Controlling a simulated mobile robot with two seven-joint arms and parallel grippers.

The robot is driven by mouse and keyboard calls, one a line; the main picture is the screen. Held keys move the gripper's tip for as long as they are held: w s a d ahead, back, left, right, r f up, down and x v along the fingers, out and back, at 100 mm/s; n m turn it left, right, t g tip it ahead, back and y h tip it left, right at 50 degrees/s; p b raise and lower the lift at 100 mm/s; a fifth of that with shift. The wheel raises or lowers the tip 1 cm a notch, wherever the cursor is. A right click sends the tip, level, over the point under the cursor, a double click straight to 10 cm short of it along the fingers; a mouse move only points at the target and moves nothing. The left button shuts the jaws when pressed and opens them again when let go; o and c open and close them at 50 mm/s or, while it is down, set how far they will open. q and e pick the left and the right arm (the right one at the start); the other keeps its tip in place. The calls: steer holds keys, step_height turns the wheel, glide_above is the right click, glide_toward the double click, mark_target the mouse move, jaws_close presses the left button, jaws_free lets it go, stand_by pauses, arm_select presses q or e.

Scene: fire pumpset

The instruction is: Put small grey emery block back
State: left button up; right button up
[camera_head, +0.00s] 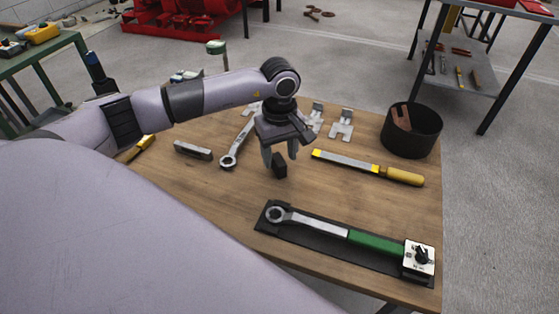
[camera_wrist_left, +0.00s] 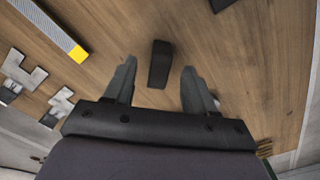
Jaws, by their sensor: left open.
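A small dark grey block (camera_head: 279,168), which looks like the emery block, sits on the wooden table (camera_head: 215,188) near its middle. It also shows in the left wrist view (camera_wrist_left: 159,64), in line with the gap between the fingertips. My left gripper (camera_head: 280,157) is open and points down over the block. The fingers are apart from it on either side in the wrist view, and the gripper holds nothing. I cannot tell the exact height between fingertips and block. My right gripper is out of view.
A black mat (camera_head: 315,238) at the front holds a green-handled wrench and a white box with a dark knob. A yellow-handled file (camera_head: 365,167), a dark round bin (camera_head: 411,131), a spanner (camera_head: 237,145), a grey bar (camera_head: 193,150) and metal brackets (camera_head: 341,124) lie around the block.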

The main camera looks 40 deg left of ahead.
mark_target(279, 161)
arm_select(q)
step_height(279, 161, up, 8)
steer(key=shift+r, duration=0.25)
steer(key=shift+f, duration=0.1)
stand_by(0.4)
